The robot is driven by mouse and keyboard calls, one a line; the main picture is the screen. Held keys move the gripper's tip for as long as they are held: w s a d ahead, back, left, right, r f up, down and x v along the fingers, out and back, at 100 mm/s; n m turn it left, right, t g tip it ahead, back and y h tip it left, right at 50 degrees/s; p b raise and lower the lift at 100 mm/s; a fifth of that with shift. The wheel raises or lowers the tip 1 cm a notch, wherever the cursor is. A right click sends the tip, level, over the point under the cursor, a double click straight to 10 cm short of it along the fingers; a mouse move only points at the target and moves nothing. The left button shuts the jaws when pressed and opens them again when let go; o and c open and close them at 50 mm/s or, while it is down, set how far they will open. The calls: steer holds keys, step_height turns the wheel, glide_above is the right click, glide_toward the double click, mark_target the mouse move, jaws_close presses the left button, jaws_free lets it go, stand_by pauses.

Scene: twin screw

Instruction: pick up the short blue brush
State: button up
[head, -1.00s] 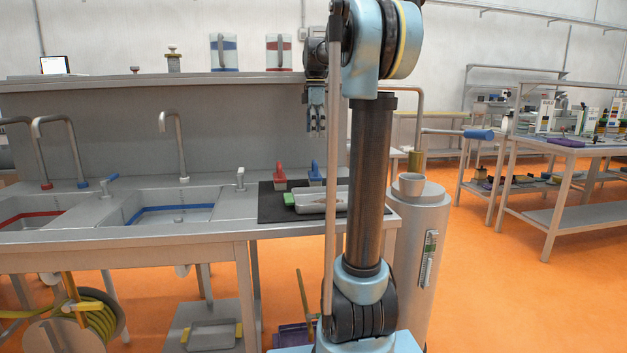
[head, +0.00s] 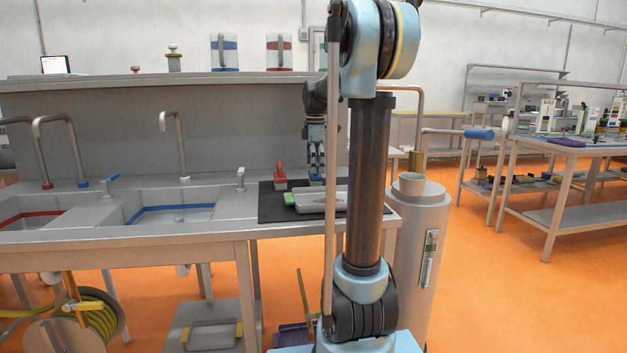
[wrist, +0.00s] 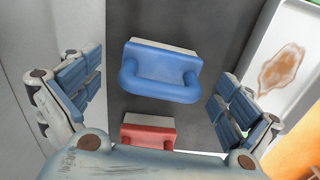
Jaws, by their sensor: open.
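The short blue brush (wrist: 162,68) lies on a dark mat (wrist: 197,30) in the wrist view. It has a blue loop handle facing up and a pale edge of bristles or block. My gripper (wrist: 165,100) is open, its fingers to the left and right of the blue brush, apart from it. In the head view my gripper (head: 316,160) hangs pointing down over the blue brush (head: 316,181), which is mostly hidden behind the fingers.
A red brush (wrist: 148,130) sits close beside the blue one, and also shows in the head view (head: 280,177). A grey tray with a green end (head: 320,202) lies in front. The sink counter (head: 110,236) extends left. A grey cylinder (head: 418,230) stands right.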

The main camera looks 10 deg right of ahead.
steer(key=shift+f, duration=0.3)
steer(key=shift+c, duration=0.5)
steer(key=c, duration=1.3)
steer(key=shift+r, duration=0.1)
step_height(320, 180, up, 10)
steer(key=shift+f, duration=0.1)
